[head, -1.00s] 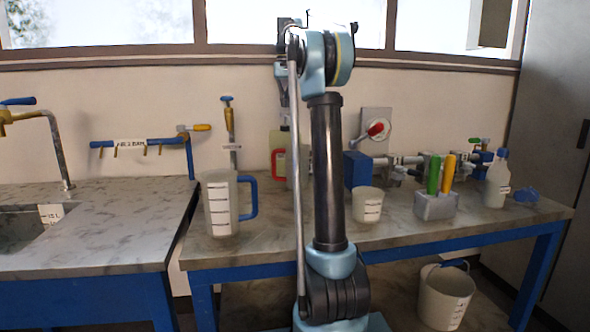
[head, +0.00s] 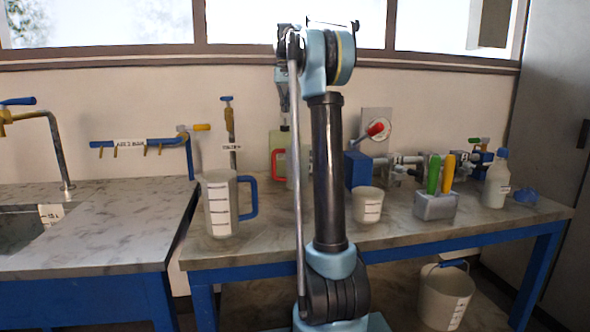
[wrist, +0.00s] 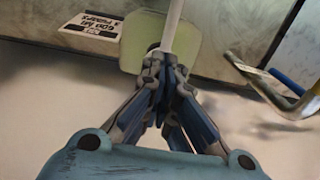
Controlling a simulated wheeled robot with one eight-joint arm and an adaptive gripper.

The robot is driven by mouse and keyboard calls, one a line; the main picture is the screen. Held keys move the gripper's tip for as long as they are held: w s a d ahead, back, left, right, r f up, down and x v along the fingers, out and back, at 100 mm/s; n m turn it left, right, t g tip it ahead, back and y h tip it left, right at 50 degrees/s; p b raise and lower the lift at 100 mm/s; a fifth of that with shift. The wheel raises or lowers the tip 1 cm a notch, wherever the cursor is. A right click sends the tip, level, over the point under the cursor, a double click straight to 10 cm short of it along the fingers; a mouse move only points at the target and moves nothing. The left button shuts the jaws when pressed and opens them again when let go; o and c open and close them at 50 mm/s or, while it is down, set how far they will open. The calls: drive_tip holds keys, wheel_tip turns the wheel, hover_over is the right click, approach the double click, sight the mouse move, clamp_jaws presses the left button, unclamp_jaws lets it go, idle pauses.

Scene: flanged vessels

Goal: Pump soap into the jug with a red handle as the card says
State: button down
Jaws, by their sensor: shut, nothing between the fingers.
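My gripper (wrist: 166,62) is shut and empty in the wrist view, its fingertips over a pale greenish container (wrist: 133,45). A pale rod (wrist: 174,22) runs from beyond the fingertips across this container; whether they touch cannot be told. A white card (wrist: 92,25) with dark print lies beside the container, upside down in the view; "PUMPS" seems legible, but the number is unclear. In the head view, the pale yellow-green jug with a red handle (head: 276,145) stands at the back of the bench, partly hidden by my arm.
A white jug with a blue handle (head: 219,205) stands front left on the bench. Right of my arm are a beaker (head: 368,207), a block with green and yellow handles (head: 436,207), and a white bottle (head: 497,182). A bent metal spout (wrist: 255,83) lies right in the wrist view.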

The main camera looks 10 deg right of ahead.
drive_tip(key=shift+f, duration=0.95)
drive_tip(key=shift+r, duration=1.95)
drive_tip(key=shift+f, duration=0.25)
drive_tip(key=shift+f, duration=0.35)
